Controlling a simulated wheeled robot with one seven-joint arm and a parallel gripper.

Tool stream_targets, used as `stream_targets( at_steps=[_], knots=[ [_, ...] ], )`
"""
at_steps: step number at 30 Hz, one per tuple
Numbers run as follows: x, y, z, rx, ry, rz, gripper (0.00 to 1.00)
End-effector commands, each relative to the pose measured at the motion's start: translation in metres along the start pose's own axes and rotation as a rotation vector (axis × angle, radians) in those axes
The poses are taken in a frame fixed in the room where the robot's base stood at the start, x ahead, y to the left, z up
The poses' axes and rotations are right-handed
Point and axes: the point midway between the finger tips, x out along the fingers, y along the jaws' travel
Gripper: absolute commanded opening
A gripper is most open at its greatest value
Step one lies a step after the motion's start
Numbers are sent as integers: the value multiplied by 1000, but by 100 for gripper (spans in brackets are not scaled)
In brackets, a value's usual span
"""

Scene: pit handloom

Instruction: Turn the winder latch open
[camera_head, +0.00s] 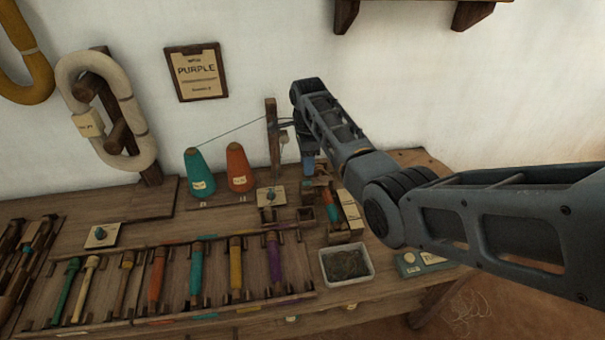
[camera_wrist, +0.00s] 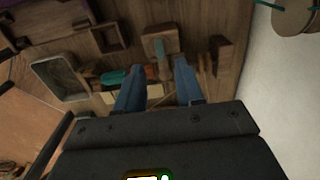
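My gripper (camera_head: 308,168) has blue fingers pointing down at the winder area. In the wrist view the fingers of my gripper (camera_wrist: 158,72) are apart with nothing held. A teal and orange bobbin (camera_wrist: 115,77) lies beside the left finger. My arm partly hides the winder.
A teal cone (camera_head: 200,174) and an orange cone (camera_head: 239,167) stand left of a wooden post (camera_head: 272,140) with a thread. A white tray (camera_head: 346,265) sits at the front.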

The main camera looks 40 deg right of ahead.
Motion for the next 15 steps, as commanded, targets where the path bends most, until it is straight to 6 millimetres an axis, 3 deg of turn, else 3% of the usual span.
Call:
stream_targets(
  at_steps=[9, 15],
  knots=[
    [48, 0, -1, -1, 2, 1, 37],
    [61, 0, 0, -1, 0, -1, 37]
  ],
)
